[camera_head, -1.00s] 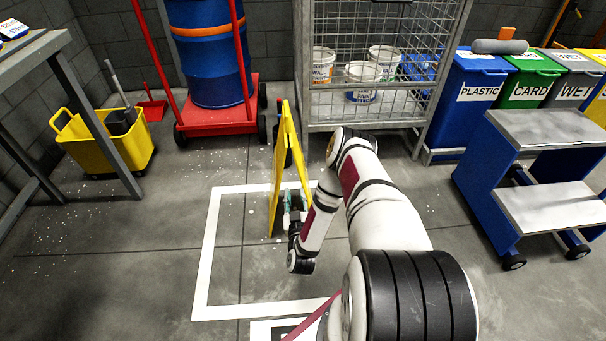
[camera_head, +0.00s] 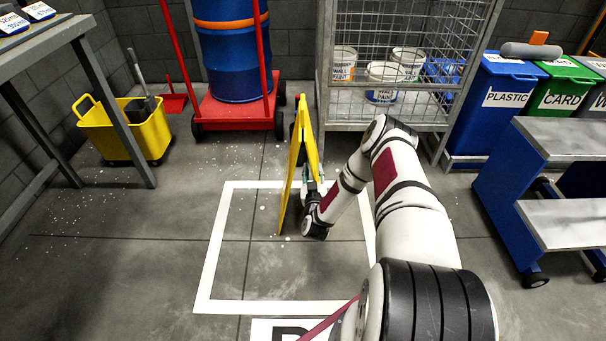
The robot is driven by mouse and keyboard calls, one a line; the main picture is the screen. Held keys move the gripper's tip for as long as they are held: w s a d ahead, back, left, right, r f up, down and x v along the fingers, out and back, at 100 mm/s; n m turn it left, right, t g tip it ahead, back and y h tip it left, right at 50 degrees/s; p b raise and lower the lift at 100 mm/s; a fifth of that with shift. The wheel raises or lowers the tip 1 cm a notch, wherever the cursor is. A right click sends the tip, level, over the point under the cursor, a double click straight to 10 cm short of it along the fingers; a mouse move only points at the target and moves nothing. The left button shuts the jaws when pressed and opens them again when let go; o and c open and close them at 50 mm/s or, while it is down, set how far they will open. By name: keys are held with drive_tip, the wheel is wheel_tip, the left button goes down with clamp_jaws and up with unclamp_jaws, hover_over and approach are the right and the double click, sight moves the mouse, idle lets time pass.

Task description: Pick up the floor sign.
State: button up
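The yellow floor sign (camera_head: 291,178) stands upright, seen nearly edge-on, at the top of the white square outlined on the floor. Its left panel reaches down to about floor level; I cannot tell whether it touches. My gripper (camera_head: 313,187) is at the sign's right side, low down, close against or partly between its panels. My own wrist covers much of the gripper, so its fingers and any contact with the sign are not clear.
A wire cage (camera_head: 402,105) with paint pails stands behind the sign. A red trolley (camera_head: 238,114) with a blue drum is at back left, and a yellow mop bucket (camera_head: 135,135) further left. Blue steps (camera_head: 510,190) stand right.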

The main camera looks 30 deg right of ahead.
drive_tip(key=shift+b+x, duration=0.8)
drive_tip(key=shift+x, duration=1)
drive_tip(key=shift+d, duration=0.1)
clamp_jaws()
drive_tip(key=shift+r, duration=0.1)
